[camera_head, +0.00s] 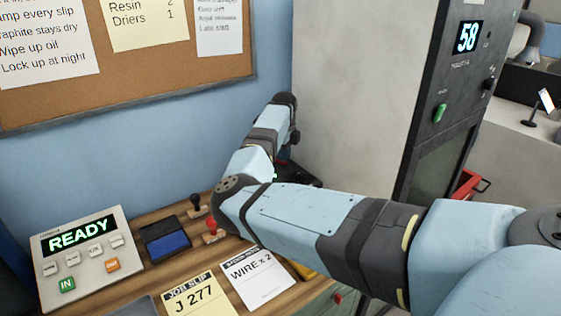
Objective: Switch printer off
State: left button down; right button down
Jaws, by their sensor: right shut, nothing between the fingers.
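No printer is clearly recognisable. A dark object (301,175), mostly hidden behind my right arm, sits on the bench against the grey cabinet; I cannot tell whether it is the printer, and no switch on it shows clearly. My right arm reaches in from the right, bends above the bench and rises toward the wall. My right gripper (294,137) is at the dark far end of that arm, beside the cabinet, small and partly hidden; it is shut and empty. My left gripper is not in view.
A grey console (86,283) reading READY stands at the left. An ink pad (166,240), black stamp (197,205) and red-handled stamp (212,228) are beside it. Job slip (199,298) and work note (257,277) lie in front. The tall cabinet (345,70) shows 58.

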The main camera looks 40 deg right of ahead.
aim_at(283, 162)
jog(key=shift+f, duration=0.55)
jog(key=shift+r, duration=0.15)
jog(key=shift+r+p, duration=1.55)
jog(key=shift+r, duration=1.9)
jog(key=shift+f, duration=0.15)
